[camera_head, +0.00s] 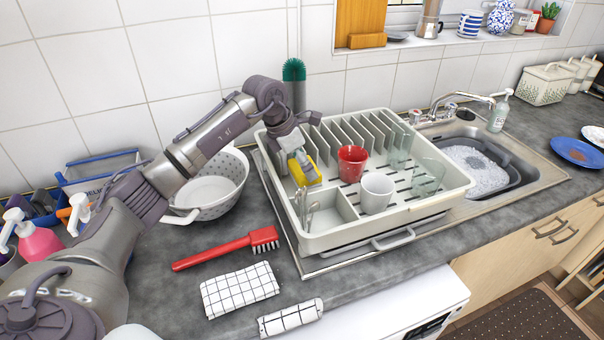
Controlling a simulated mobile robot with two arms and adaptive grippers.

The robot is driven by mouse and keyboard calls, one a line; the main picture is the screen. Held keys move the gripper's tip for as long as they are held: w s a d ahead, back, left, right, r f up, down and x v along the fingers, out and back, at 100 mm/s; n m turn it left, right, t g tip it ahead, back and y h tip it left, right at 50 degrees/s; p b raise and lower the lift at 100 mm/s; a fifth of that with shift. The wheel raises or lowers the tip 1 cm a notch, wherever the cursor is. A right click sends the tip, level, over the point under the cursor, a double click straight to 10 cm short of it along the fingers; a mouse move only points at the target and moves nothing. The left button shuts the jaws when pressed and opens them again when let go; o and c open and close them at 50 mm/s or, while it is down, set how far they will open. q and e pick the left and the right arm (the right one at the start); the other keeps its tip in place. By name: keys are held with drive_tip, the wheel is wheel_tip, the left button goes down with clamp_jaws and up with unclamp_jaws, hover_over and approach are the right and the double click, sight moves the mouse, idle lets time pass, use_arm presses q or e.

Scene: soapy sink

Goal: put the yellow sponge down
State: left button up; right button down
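The yellow sponge (305,174) is at the left end of the dish rack (448,192), tilted, between the fingers of my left gripper (302,163). The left gripper points down over the rack and looks shut on the sponge, though the fingers hide part of it. I cannot tell whether the sponge touches the rack floor. My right gripper is not in view.
A red cup (351,163), a white cup (376,193) and glasses (428,176) stand in the rack. A white colander (215,190) is to its left. A red brush (225,250) and a checked cloth (238,290) lie in front. The soapy sink (475,170) is at right.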

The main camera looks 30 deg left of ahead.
sight(299, 169)
use_arm(q)
drive_tip(key=shift+s+f, duration=0.15)
drive_tip(key=shift+s, duration=0.25)
drive_tip(key=shift+s+f, duration=0.1)
drive_tip(key=shift+f, duration=0.15)
wheel_tip(299, 169, down, 3)
drive_tip(key=shift+r+p, duration=0.2)
drive_tip(key=shift+p, duration=0.5)
drive_tip(key=shift+f, duration=0.55)
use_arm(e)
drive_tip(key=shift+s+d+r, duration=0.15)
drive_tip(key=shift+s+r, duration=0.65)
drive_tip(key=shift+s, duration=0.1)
use_arm(q)
drive_tip(key=shift+f, duration=0.1)
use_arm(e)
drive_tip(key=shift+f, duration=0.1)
use_arm(q)
drive_tip(key=o, duration=0.6)
drive_tip(key=shift+o, duration=0.4)
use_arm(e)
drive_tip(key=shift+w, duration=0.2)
